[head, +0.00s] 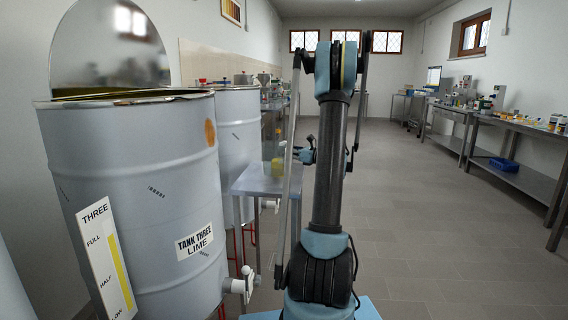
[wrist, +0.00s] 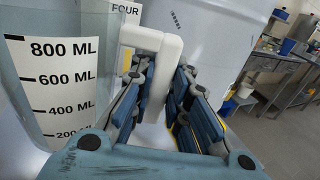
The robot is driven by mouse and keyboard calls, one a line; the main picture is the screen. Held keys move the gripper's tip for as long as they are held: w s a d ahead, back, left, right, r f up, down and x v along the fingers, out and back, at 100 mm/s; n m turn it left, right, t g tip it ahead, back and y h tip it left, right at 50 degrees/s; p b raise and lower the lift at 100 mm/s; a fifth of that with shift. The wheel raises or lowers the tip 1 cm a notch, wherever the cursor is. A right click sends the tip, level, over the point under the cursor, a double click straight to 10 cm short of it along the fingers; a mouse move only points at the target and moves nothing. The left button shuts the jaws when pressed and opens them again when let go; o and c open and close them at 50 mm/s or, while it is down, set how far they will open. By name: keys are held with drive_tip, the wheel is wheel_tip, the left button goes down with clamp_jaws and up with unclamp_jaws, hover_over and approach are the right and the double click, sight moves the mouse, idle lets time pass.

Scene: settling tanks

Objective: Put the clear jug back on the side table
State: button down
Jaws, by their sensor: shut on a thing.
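The clear jug (wrist: 45,80) fills the left of the wrist view, with a white scale label reading 800 to 200 ML. Its white handle (wrist: 155,42) runs between the fingers of my gripper (wrist: 163,78), which is shut on it. The jug looks upright or nearly so. In the head view my gripper (head: 307,156) is small, partly behind my arm, beside the right end of the grey side table (head: 255,182). The jug is hard to make out there. A small yellow-green thing (head: 278,169) shows near the table's right edge; I cannot tell what it is.
A large grey tank (head: 140,190), labelled TANK THREE LIME, stands at left with a white tap (head: 243,283) low on it. Another tank (head: 236,120) stands behind, close to the side table. Benches (head: 500,130) line the right wall. The floor between is clear.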

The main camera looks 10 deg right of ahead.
drive_tip(key=shift+f, duration=1.95)
drive_tip(key=c, duration=1.5)
unclamp_jaws()
drive_tip(key=shift+f, duration=0.1)
drive_tip(key=shift+c, duration=0.2)
drive_tip(key=v, duration=1.2)
